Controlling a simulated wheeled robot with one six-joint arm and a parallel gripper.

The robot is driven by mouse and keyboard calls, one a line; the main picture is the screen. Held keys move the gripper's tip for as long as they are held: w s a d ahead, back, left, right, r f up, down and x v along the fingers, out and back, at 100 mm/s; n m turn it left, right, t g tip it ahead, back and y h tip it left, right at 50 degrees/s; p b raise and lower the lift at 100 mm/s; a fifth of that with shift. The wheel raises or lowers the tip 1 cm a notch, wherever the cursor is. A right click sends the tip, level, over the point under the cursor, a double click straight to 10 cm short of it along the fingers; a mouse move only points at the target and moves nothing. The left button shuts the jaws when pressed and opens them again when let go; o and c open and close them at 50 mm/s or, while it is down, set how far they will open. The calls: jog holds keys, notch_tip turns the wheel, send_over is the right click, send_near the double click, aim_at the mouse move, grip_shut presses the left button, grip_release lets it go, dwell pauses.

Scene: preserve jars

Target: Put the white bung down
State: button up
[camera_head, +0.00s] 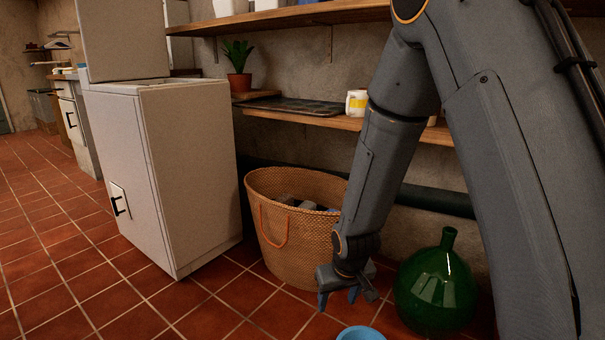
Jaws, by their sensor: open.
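My gripper (338,296) hangs low above the tiled floor, in front of the wicker basket, with its fingers pointing down. It is open, and I see nothing between its fingers. I cannot make out a white bung in this view. The rim of a blue round container (360,334) shows at the bottom edge, just below and right of my gripper; its inside is mostly cut off.
A wicker basket (290,245) stands behind my gripper. A green glass demijohn (437,285) stands to its right. A white cabinet (165,165) is at left. A wooden shelf (330,122) holds a potted plant (239,65) and a mug (356,103). Floor at left is clear.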

jog(key=s+a+r+n+g, duration=0.1)
jog(key=s+a+r, duration=0.3)
jog(key=s+r, duration=0.25)
jog(key=s+a+r+n, duration=0.1)
jog(key=s+a+r, duration=0.45)
jog(key=r, duration=0.25)
jog(key=s+a+r+n+g+y+p, duration=0.1)
jog(key=s+r, duration=0.4)
jog(key=s, duration=0.4)
jog(key=s+r+n+g+p, duration=0.1)
jog(key=s+r, duration=0.3)
jog(key=s, duration=0.5)
jog(key=d+r+m+p, duration=0.2)
jog(key=d+r+p, duration=0.5)
jog(key=p, duration=0.5)
jog(key=d+r+m+h+p, duration=0.1)
jog(key=d+r+p, duration=0.5)
jog(key=r+p, duration=0.6)
jog(key=d+r+m+p, duration=0.4)
jog(key=d+r+p, duration=0.3)
jog(key=r+p, duration=0.3)
jog(key=p, duration=0.3)
jog(key=shift+d+h+p, duration=0.3)
jog(key=shift+d+p, duration=0.05)
jog(key=shift+p, duration=0.05)
jog(key=shift+s, duration=0.1)
